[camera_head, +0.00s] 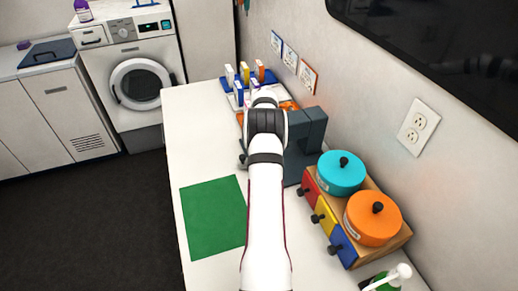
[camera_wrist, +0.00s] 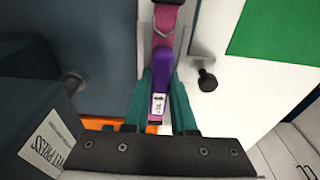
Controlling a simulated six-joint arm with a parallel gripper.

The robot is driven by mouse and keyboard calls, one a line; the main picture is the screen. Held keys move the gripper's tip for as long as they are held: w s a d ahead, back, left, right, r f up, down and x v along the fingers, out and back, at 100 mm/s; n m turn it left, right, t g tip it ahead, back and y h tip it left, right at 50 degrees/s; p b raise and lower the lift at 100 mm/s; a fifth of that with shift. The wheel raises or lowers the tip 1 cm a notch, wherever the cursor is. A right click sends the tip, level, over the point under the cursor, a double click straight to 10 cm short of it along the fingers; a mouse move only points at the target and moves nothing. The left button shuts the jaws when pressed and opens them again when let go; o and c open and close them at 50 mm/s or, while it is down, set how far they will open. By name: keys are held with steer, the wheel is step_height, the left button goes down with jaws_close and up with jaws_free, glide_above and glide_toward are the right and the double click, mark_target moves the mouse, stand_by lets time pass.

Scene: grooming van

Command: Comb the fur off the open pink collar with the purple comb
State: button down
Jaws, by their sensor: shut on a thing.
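The purple comb (camera_wrist: 163,70) is held between the teal fingers of my gripper (camera_wrist: 160,84) in the wrist view. A small white label with dark print shows on it, and its teeth are not visible. The pink collar (camera_wrist: 167,22) lies directly beyond the comb's far end at the top of the wrist view, on a light grey strip. I cannot tell whether comb and collar touch, and I cannot make out fur. In the head view my arm hides the gripper, comb and collar.
A dark grey press (camera_head: 306,135) with print on its side stands close by; a black knob (camera_wrist: 207,81) is right of the collar. A wooden drawer box (camera_head: 393,243) carries turquoise (camera_head: 342,172) and orange (camera_head: 373,222) pots. The green mat (camera_head: 214,216) lies on clear counter.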

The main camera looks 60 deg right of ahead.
steer(key=shift+w+d, duration=1.4)
steer(key=shift+w, duration=0.05)
steer(key=shift+s+a+f, duration=0.1)
steer(key=shift+s+a, duration=1.45)
steer(key=shift+w+d, duration=0.85)
steer(key=shift+w, duration=0.05)
step_height(320, 180, up, 7)
steer(key=shift+r, duration=0.2)
